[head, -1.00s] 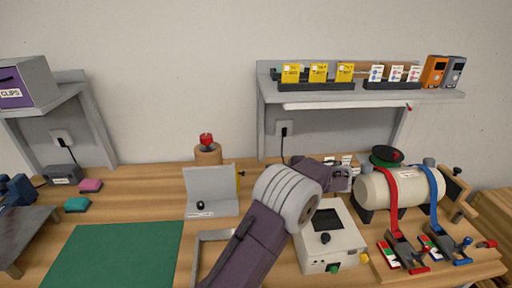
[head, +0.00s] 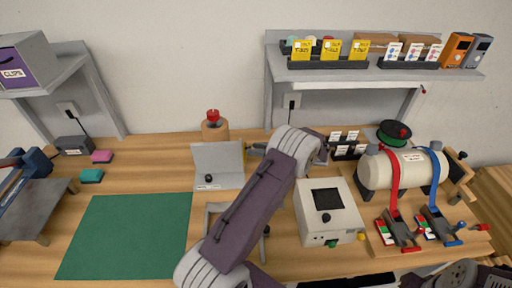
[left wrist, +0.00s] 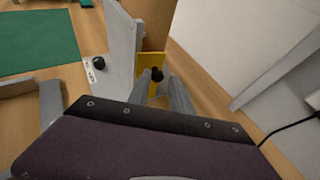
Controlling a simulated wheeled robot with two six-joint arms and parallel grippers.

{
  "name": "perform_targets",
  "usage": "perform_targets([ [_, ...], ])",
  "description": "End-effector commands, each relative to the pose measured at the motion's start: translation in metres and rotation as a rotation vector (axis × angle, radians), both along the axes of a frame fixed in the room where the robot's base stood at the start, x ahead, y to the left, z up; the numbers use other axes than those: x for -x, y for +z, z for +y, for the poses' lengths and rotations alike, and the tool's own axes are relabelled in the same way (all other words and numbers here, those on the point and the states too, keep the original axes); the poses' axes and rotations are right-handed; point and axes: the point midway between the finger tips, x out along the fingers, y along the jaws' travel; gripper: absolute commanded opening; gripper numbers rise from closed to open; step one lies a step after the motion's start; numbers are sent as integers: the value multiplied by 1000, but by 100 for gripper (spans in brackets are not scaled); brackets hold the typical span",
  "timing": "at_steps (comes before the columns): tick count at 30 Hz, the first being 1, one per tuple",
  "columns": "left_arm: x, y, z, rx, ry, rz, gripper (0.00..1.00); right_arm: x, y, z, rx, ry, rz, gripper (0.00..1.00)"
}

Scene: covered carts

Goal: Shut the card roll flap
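A brown card roll (head: 215,132) with a red top stands behind a grey upright panel (head: 218,158) with a labelled base and black knob. In the left wrist view the roll (left wrist: 152,22) is partly cut off by the top edge. A yellow flap-like plate (left wrist: 146,84) with a black knob stands beside the grey panel, in front of the roll; I cannot tell how far it is open. Contact is unclear.
A cream box (head: 328,211) with a black screen stands right of my left arm. A cream tank (head: 402,168) with red and blue straps stands farther right. A grey shelf (head: 440,75) is above. A green mat (head: 124,236) lies at left, clear of objects.

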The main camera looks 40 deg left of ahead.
Motion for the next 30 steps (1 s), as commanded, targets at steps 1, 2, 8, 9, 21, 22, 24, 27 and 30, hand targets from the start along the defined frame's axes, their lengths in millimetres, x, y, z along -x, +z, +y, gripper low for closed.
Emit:
perform_targets([
  [1,0,0,3,0,0,0,26,0,1,0,0,0,0,38],
  [2,0,-1,3,0,-1,0,26,0,1,0,0,0,0,38],
  [8,0,-2,4,0,-2,-1,26,0,1,0,0,0,0,38],
  [9,0,-2,4,0,-2,-1,23,0,1,0,0,0,0,38],
  [21,-3,-4,7,-4,57,-6,0,0,-4,0,0,0,0,38],
  [22,-4,-5,8,-4,77,-5,0,0,-5,0,0,0,0,38],
  [24,-6,-5,10,-3,126,-6,0,0,-9,0,0,0,0,38],
  [27,-7,-5,12,-5,182,-6,0,0,-14,0,0,0,0,38],
  [30,-8,-4,13,-4,224,-4,0,0,-17,0,0,0,0,38],
])
